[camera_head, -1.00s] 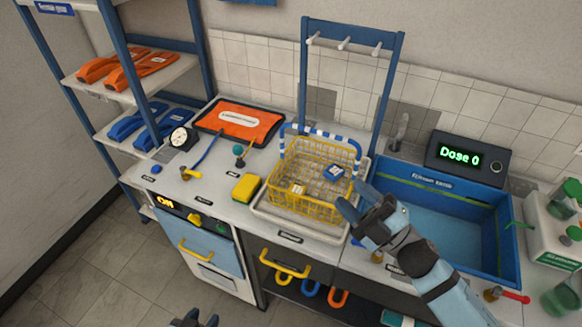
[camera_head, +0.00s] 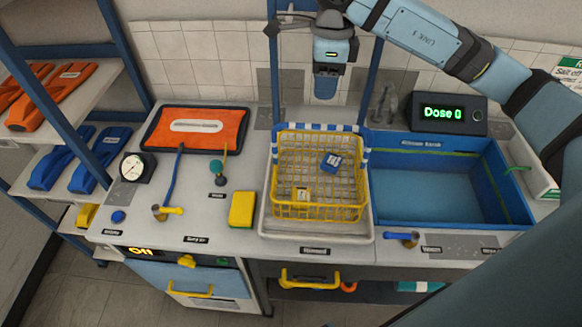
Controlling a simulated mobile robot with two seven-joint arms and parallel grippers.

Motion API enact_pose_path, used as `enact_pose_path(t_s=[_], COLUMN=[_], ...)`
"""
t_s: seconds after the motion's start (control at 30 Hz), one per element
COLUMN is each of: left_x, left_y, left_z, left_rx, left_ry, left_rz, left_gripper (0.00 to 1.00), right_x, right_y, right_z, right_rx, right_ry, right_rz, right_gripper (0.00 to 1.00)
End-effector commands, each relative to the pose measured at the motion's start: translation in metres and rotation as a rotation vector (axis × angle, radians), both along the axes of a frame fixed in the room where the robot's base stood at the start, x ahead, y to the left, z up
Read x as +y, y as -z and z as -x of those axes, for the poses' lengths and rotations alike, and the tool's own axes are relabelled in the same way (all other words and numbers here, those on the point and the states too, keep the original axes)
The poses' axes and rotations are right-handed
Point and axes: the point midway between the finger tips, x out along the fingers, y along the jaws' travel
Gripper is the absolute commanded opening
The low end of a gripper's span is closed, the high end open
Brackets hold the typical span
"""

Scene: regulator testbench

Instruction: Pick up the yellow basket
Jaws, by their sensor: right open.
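The yellow wire basket (camera_head: 318,213) sits upright in a white tray (camera_head: 262,226) on the bench. Its blue-and-white striped handle (camera_head: 350,130) runs along the back. A small blue block (camera_head: 331,161) and a small pale yellow block (camera_head: 303,195) lie inside. My right gripper (camera_head: 326,88) hangs pointing down above and behind the basket's back edge, apart from the handle. It is open and empty, though its jaws show nearly edge-on. My left gripper is out of view.
A blue frame stands behind the basket. A blue sink (camera_head: 425,190) is on the right, with the dose display (camera_head: 448,113) behind it. A yellow sponge (camera_head: 242,209), a valve (camera_head: 166,212) and an orange pad (camera_head: 195,128) are on the left. My arm covers the lower right.

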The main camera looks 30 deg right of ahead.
Motion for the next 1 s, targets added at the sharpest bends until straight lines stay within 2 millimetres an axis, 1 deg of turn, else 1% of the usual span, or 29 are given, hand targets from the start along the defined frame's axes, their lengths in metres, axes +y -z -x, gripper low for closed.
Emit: enact_pose_path(t_s=[0.03,0.07,0.17,0.4,0.5,0.6,0.77,0.9,1.0], left_x=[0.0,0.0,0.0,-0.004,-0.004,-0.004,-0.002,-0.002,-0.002], left_y=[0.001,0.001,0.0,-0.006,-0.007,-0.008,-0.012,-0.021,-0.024], left_z=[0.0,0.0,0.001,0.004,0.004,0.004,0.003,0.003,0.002], left_rx=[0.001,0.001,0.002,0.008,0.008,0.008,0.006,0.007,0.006], left_ry=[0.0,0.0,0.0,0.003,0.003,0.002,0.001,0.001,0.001], left_rz=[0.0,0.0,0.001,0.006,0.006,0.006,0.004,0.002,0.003], left_gripper=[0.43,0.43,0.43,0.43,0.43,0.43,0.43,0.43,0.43], right_x=[-0.008,-0.011,-0.014,-0.014,-0.014,-0.013,-0.014,-0.016,-0.016], right_y=[-0.004,-0.005,0.002,0.049,0.064,0.074,0.084,0.104,0.119], right_z=[-0.002,-0.002,-0.002,-0.002,-0.002,-0.002,-0.002,-0.003,-0.004], right_rx=[-0.013,-0.017,-0.017,-0.014,-0.015,-0.018,-0.016,-0.014,-0.016], right_ry=[0.009,0.013,0.017,0.016,0.017,0.017,0.016,0.017,0.017], right_rz=[0.035,0.048,0.066,0.064,0.062,0.061,0.06,0.061,0.06], right_gripper=[0.44,0.44,0.44,0.44,0.44,0.44,0.44,0.44,0.44])
